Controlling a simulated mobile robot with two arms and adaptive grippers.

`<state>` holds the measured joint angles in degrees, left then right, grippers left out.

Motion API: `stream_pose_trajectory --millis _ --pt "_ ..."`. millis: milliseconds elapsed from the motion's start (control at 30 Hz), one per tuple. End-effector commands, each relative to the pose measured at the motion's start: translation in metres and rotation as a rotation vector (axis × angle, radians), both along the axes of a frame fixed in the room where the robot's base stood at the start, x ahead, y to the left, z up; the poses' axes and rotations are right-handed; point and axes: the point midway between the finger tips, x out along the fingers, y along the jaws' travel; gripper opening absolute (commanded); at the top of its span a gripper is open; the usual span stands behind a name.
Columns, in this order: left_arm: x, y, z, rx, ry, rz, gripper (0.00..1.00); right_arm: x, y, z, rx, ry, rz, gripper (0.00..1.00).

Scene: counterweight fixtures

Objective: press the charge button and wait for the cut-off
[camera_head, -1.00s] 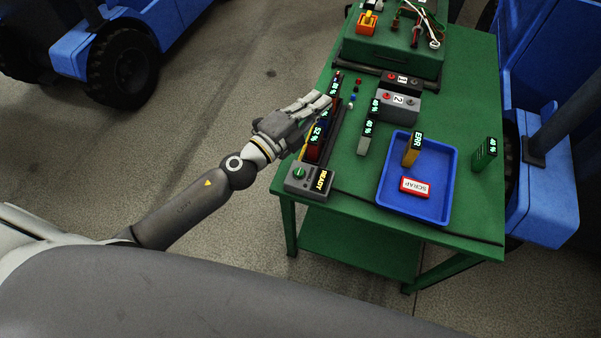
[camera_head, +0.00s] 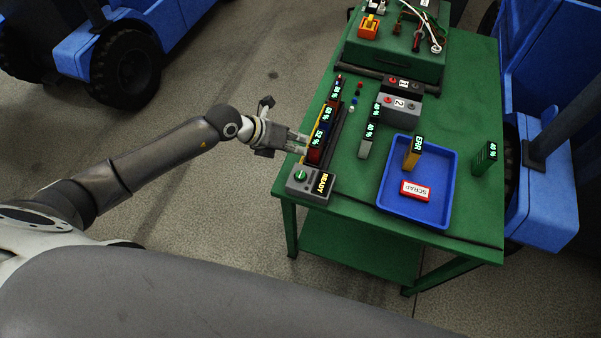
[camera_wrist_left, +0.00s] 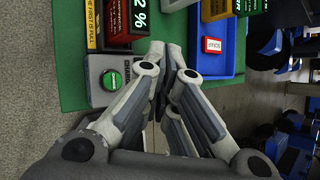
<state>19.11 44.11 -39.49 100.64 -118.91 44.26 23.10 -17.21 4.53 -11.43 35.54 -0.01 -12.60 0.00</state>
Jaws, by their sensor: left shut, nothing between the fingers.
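Behind the box, a rack holds several upright cells with lit percentages; the nearest red cell (camera_head: 315,148) reads 52 %. My left gripper (camera_head: 303,143) is shut and empty, beside the rack's left side and beyond the button, apart from it. My right gripper is not in view.
A blue tray (camera_head: 447,208) holds a cell reading ERR (camera_head: 412,152) and a SCRAP label (camera_head: 415,190). A green cell (camera_head: 485,155) stands right of it. Grey blocks (camera_head: 400,103) and a green case (camera_head: 395,55) stand farther back. Blue vehicles flank the table.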

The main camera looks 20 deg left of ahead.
Motion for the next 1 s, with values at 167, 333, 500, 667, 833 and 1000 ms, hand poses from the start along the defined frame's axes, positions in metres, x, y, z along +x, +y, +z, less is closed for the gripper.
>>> stream_pose_trajectory --millis 167,333,500,667,833,1000 --pt "0.000 0.000 0.000 -0.002 0.000 0.000 0.00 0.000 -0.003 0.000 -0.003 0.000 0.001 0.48" --pt "0.000 -0.001 -0.006 -0.004 0.000 0.000 0.00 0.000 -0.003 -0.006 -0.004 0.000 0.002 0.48" --pt "0.000 -0.001 -0.021 -0.004 0.000 0.000 0.00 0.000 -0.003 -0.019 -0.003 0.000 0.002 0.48" --pt "0.000 -0.001 -0.042 -0.004 0.000 0.000 0.00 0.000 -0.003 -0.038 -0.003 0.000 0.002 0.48" --pt "0.000 0.000 -0.065 -0.004 0.000 0.000 0.00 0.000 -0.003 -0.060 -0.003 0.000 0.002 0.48" --pt "0.000 -0.001 -0.083 -0.005 0.001 0.002 0.00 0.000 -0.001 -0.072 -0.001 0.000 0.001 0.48"
